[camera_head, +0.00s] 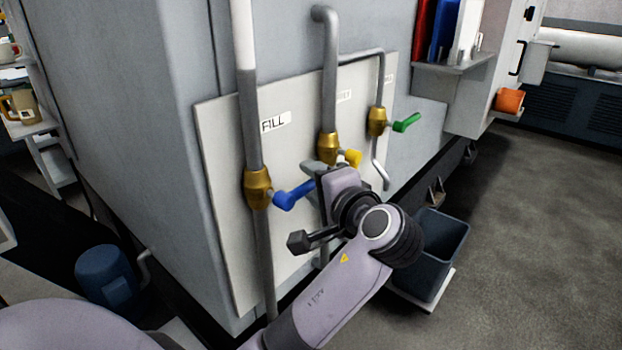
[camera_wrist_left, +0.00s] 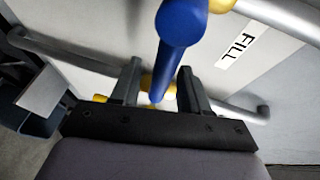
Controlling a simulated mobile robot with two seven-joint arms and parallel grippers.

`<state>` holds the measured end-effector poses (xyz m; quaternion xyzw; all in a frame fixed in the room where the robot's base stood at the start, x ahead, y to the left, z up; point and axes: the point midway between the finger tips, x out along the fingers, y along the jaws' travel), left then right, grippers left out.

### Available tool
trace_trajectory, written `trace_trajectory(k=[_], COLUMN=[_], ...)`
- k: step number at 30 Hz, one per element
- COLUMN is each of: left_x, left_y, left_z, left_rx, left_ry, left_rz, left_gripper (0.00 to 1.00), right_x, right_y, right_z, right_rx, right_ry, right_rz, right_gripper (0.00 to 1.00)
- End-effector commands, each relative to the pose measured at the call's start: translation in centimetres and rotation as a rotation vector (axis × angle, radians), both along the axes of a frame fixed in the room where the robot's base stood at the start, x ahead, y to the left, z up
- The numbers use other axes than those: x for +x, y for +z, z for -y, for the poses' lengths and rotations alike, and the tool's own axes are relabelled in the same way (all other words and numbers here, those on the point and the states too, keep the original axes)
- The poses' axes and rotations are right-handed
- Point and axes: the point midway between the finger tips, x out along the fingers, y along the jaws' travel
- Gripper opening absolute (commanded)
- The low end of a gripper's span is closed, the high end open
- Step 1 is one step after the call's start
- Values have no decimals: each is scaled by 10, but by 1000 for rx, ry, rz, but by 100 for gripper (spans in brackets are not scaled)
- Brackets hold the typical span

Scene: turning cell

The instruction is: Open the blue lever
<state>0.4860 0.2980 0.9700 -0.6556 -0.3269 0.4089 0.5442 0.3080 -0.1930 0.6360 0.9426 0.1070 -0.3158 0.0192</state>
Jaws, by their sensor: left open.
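The blue lever (camera_head: 293,196) sticks out to the right from the brass valve (camera_head: 257,188) on the left pipe, beside the FILL label (camera_head: 275,121). My left gripper (camera_head: 314,184) is at the lever's free end, with its jaws open. In the left wrist view, the blue lever (camera_wrist_left: 182,28) comes down from the top and its end lies in line with the gap between the two fingers of the left gripper (camera_wrist_left: 160,82). A gap shows on both sides; I cannot tell how deep the lever sits. My right gripper is not in view.
A yellow lever (camera_head: 350,157) on the middle pipe is close behind my left gripper. A green lever (camera_head: 406,122) is on the right pipe. A dark bin (camera_head: 437,250) stands on the floor to the right. A blue motor-like cylinder (camera_head: 104,274) is low at left.

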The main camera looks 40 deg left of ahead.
Motion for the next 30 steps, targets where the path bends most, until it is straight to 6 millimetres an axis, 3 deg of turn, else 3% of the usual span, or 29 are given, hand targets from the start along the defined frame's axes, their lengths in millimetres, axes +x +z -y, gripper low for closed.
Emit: trace_trajectory(k=[15,19,30], left_x=[-2,-2,1], left_y=[-1,-1,0], left_z=[2,2,-1], left_rx=[-1,-1,1], left_ry=[0,0,1], left_rz=[0,0,-13], left_gripper=[45,3,0], right_x=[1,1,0], right_y=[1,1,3], right_z=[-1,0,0], right_rx=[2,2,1], right_ry=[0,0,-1], right_rz=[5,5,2], right_gripper=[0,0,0])
